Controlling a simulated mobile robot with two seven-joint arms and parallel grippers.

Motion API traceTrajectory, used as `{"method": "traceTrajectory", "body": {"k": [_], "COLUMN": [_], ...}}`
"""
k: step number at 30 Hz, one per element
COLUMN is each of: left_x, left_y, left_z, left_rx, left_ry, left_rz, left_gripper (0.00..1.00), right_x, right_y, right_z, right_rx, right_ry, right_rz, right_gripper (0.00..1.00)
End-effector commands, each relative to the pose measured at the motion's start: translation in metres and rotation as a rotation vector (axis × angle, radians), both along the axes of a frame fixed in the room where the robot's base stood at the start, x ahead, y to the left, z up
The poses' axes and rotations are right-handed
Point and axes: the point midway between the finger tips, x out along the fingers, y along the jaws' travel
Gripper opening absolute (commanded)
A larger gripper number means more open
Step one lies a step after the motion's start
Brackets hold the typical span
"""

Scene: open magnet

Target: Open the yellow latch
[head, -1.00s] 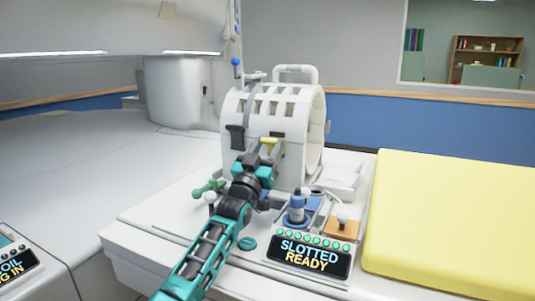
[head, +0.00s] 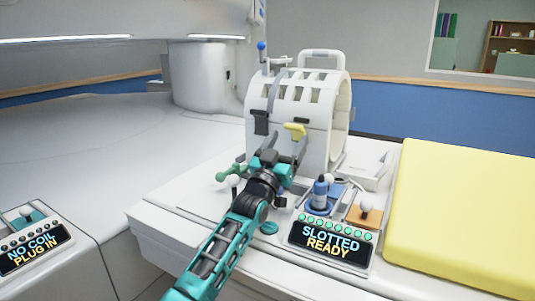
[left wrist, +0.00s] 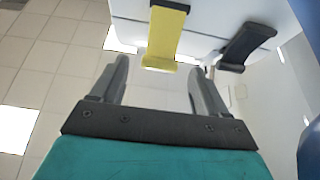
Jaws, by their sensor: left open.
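The yellow latch (head: 295,130) is on the front side of the white slotted ring-shaped coil (head: 314,103). It appears to stick out from the shell. In the left wrist view the yellow latch (left wrist: 165,35) shows as a flat strap with a lip at its lower end. My left gripper (head: 285,147) is open and empty, just below and in front of the latch. In the left wrist view the latch lies beyond the fingertips (left wrist: 160,68), roughly between them, apart from both. My right gripper is not in view.
A black latch (head: 261,122) sits left of the yellow one on the same shell. A green handle (head: 230,173), a blue bottle-like part (head: 320,193) and a "SLOTTED READY" panel (head: 330,241) are close around my arm. A yellow pad (head: 470,210) lies right.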

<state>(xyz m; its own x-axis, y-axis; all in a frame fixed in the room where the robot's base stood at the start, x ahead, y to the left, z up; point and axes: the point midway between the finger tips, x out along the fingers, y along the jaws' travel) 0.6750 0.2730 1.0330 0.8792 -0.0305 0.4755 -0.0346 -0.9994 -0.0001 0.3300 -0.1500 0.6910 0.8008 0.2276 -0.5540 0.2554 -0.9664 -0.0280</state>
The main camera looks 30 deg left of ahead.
Motion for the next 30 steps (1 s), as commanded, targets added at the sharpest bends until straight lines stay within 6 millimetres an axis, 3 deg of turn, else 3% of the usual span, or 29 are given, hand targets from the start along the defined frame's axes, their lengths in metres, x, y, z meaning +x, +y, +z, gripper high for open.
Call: {"method": "traceTrajectory", "body": {"k": [12, 18, 30], "left_x": [-0.076, -0.105, -0.119], "left_y": [0.003, 0.004, 0.005], "left_z": [0.001, 0.000, 0.001], "left_rx": [0.001, 0.001, 0.000], "left_ry": [0.002, 0.002, 0.000], "left_rz": [0.000, 0.000, 0.001], "left_gripper": [0.75, 0.75, 0.75], "right_x": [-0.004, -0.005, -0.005], "right_y": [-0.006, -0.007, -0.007], "right_z": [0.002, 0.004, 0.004], "right_rx": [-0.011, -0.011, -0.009], "right_ry": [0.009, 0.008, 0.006], "right_rz": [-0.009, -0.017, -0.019], "right_gripper": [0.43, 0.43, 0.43]}}
